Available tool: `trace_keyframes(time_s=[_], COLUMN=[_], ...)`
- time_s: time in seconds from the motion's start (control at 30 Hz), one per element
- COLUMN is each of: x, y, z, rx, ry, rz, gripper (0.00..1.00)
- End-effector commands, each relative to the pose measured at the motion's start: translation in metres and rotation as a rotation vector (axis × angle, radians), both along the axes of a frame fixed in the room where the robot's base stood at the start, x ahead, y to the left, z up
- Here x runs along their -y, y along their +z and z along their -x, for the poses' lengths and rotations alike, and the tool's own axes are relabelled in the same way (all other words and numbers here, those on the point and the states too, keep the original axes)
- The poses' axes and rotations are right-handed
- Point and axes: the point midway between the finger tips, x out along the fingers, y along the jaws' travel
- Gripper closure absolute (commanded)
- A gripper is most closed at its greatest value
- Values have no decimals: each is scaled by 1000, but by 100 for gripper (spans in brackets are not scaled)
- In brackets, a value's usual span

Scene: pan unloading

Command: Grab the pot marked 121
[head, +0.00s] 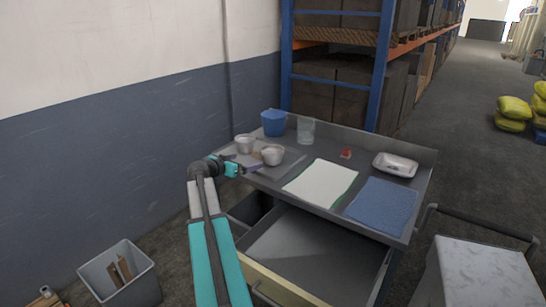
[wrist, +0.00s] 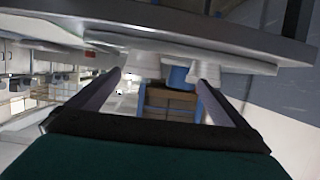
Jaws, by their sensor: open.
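Two small pale pots stand at the left end of the grey worktable, the rear one (head: 245,143) and the front one (head: 272,155). No 121 marking is readable on either. My gripper (head: 243,161) is open and empty at the table's left edge, its fingers pointing toward the pots. The wrist view is upside down, with the table across the top. There, one pale pot (wrist: 145,66) appears ahead between the fingers, and the other (wrist: 205,73) near the right fingertip. Neither is between the jaws as far as I can tell.
A blue bucket (head: 274,122) and a clear glass (head: 306,130) stand behind the pots. A white sheet (head: 320,182), a blue cloth (head: 382,205), a small red item (head: 346,152) and a white dish (head: 395,165) lie to the right. An open drawer (head: 315,255) juts out below.

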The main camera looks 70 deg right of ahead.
Motion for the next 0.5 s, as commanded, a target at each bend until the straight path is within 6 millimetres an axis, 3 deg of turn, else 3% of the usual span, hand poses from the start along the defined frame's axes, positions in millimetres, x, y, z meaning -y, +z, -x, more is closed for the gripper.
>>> trace_keyframes(time_s=[0.1,0.2,0.5], x=[12,17,17], y=[14,19,20], z=[24,33,34], rx=[7,9,10], ry=[-31,-44,-46], rz=[10,14,14], gripper=[2,2,2])
